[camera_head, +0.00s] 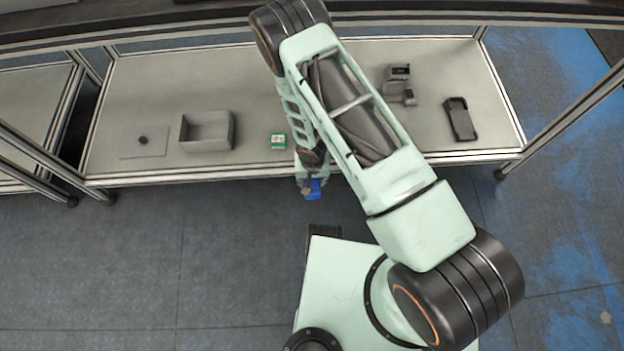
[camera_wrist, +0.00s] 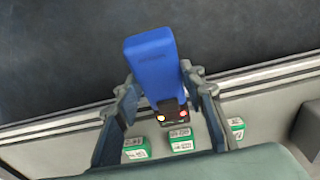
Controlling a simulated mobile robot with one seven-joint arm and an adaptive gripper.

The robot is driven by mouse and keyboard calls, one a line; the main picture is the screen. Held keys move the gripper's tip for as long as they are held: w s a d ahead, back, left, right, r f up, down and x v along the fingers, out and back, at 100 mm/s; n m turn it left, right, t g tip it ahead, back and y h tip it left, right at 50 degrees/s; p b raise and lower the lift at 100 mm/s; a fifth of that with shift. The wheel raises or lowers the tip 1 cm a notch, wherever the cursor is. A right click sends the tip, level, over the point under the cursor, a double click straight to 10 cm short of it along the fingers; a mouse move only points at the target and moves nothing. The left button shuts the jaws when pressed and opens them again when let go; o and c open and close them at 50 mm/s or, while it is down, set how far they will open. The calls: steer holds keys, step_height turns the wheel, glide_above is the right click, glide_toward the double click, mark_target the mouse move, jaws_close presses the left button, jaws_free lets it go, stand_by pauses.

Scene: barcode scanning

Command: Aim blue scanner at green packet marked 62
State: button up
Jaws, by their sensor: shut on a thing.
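My gripper (camera_wrist: 161,90) is shut on the blue scanner (camera_wrist: 150,55), with one finger on each side of it. The scanner's dark end, with small red and yellow lights, points toward the shelf. In the head view the scanner (camera_head: 313,189) shows just off the shelf's front edge, below my arm. Several green-and-white packets lie in the wrist view: a left one (camera_wrist: 136,149), a middle one (camera_wrist: 181,140) and a right one (camera_wrist: 236,127). The head view shows one packet (camera_head: 278,141); my arm may hide the others. The numbers are too small to read, so I cannot tell which is 62.
An open grey box (camera_head: 207,131) stands left of the packet on the shelf (camera_head: 240,80). A flat plate (camera_head: 143,141) with a dark knob lies farther left. A dark device (camera_head: 400,85) and a dark tray (camera_head: 460,119) are on the right. Floor lies in front.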

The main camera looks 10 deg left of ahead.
mark_target(312, 182)
step_height(312, 182, up, 12)
steer(key=p, duration=0.8)
